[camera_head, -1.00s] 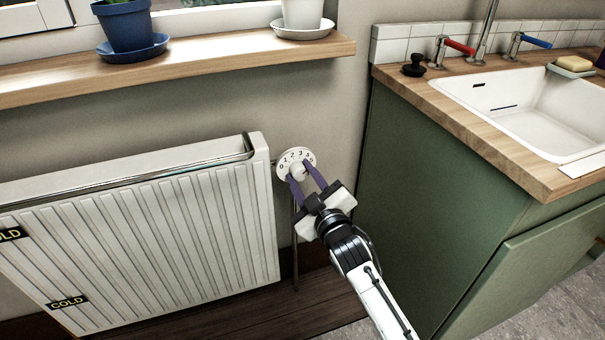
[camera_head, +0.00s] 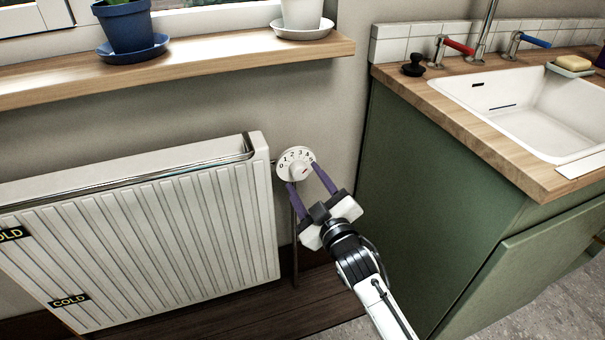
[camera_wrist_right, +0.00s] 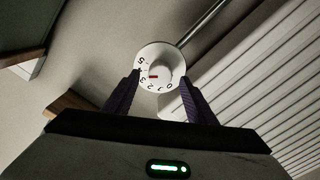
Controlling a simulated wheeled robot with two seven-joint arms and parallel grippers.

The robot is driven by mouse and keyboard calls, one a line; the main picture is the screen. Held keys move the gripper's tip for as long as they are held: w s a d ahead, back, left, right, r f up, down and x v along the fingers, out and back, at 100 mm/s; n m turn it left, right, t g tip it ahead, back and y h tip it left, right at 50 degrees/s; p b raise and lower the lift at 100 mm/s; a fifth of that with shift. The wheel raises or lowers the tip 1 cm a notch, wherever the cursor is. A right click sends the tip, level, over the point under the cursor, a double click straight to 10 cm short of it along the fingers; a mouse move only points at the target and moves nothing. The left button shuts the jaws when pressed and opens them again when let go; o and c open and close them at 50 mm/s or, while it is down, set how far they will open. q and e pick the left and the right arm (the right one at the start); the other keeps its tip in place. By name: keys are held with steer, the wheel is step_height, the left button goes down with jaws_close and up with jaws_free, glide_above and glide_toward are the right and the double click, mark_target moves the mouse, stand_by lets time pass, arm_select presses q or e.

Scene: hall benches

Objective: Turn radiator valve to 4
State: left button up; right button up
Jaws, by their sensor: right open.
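The radiator valve (camera_head: 297,163) is a white round dial with black numbers and a protruding white knob, on the wall at the radiator's right end. A red mark on the knob faces right in the head view, towards the higher numbers; the exact number is hard to tell. The valve also shows in the right wrist view (camera_wrist_right: 163,66), fully between the fingers in the picture. My right gripper (camera_head: 303,177) is open, its purple fingers spread below and right of the knob. It also shows in the right wrist view (camera_wrist_right: 161,75), empty. My left gripper is out of view.
The white radiator (camera_head: 150,240) with COLD labels stands left of the valve. A wooden sill (camera_head: 200,66) with plant pots is above. A green cabinet (camera_head: 430,200) with a sink is close on the right of my right arm.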

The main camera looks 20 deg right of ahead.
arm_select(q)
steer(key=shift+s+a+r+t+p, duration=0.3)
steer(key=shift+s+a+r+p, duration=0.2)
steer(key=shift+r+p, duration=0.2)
arm_select(e)
steer(key=s, duration=0.7)
steer(key=shift+s+d, duration=0.25)
steer(key=s+a+f+m+g+y, duration=0.1)
steer(key=s+a+f+m+g, duration=0.2)
steer(key=s, duration=0.5)
steer(key=s+f+m+g+y, duration=0.1)
steer(key=s+f+g, duration=0.1)
steer(key=s+f, duration=0.5)
steer(key=s+a+f+m+g, duration=0.2)
steer(key=s+f+g, duration=0.1)
steer(key=s, duration=0.6)
arm_select(q)
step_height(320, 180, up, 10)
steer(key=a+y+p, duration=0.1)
steer(key=p, duration=1.6)
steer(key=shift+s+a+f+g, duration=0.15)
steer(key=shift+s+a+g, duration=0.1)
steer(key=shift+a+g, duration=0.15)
arm_select(e)
step_height(320, 180, up, 9)
steer(key=d+g, duration=0.1)
steer(key=shift+s+d+r, duration=0.2)
steer(key=shift+s, duration=0.2)
